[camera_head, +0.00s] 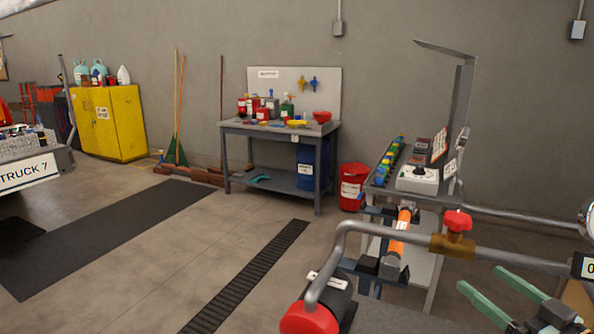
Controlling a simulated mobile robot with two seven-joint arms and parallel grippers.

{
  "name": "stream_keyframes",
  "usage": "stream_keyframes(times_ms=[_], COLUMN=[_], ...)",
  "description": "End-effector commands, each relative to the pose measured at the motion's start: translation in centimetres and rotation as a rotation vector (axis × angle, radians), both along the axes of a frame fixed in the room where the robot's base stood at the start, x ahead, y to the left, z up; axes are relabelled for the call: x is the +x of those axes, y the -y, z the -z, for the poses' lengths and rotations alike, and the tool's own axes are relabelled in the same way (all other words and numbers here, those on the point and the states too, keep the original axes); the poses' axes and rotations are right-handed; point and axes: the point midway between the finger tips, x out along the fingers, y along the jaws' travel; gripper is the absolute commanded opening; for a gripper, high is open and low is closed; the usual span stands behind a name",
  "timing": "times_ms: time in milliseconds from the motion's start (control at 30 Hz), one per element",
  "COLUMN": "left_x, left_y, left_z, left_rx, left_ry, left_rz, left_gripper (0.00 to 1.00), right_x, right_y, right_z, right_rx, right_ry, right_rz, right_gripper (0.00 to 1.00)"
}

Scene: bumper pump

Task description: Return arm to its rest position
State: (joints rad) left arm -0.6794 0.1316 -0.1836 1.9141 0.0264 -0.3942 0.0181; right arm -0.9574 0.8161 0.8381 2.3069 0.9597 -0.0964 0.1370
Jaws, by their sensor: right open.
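My right gripper (480,279) shows at the bottom right, with two green fingers spread apart and pointing up and left. Nothing is between the fingers. It is in front of and below the grey pump pipe (510,257). A red valve handle (458,220) on a brass fitting (453,246) stands on that pipe, up and left of the fingers and apart from them in the picture. The rest of my right arm is mostly cut off by the frame edge. My left gripper is not in view.
A red cap (310,318) is at the bottom centre. A workbench (280,128), a red bucket (352,188) and a yellow cabinet (108,122) are along the wall. Open floor lies at the left centre.

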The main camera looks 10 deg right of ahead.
Motion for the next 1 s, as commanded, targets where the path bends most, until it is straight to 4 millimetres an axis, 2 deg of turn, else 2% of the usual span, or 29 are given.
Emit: stream_keyframes(times_ms=[33, 100, 267, 300, 400, 500, 633, 800, 1000], left_x=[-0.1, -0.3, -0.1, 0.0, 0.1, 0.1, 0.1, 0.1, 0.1], left_y=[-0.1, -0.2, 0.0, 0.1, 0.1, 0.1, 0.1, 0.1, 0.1], left_z=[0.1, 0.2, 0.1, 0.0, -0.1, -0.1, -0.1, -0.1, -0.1], left_rx=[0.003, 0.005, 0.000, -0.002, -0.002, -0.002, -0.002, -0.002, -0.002], left_ry=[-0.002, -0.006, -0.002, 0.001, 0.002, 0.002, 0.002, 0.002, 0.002], left_rz=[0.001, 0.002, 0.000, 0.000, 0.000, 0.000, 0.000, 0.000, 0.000], left_gripper=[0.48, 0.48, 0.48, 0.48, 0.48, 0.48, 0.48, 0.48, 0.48], right_x=[-0.7, -1.6, -4.5, -5.4, -7.8, -9.7, -11.6, -13.4, -15.2], right_y=[-0.4, -1.3, -4.6, -5.8, -9.2, -12.1, -15.1, -18.2, -21.2], right_z=[3.8, 8.0, 17.1, 19.1, 23.3, 25.7, 27.3, 28.0, 27.9], right_rx=[-0.005, -0.026, -0.064, -0.073, -0.095, -0.120, -0.143, -0.166, -0.187], right_ry=[-0.102, -0.228, -0.520, -0.592, -0.766, -0.901, -1.023, -1.136, -1.242], right_rz=[0.022, 0.042, 0.060, 0.060, 0.048, 0.032, 0.011, -0.012, -0.039], right_gripper=[1.00, 1.00, 1.00, 1.00, 1.00, 1.00, 1.00, 1.00, 1.00])
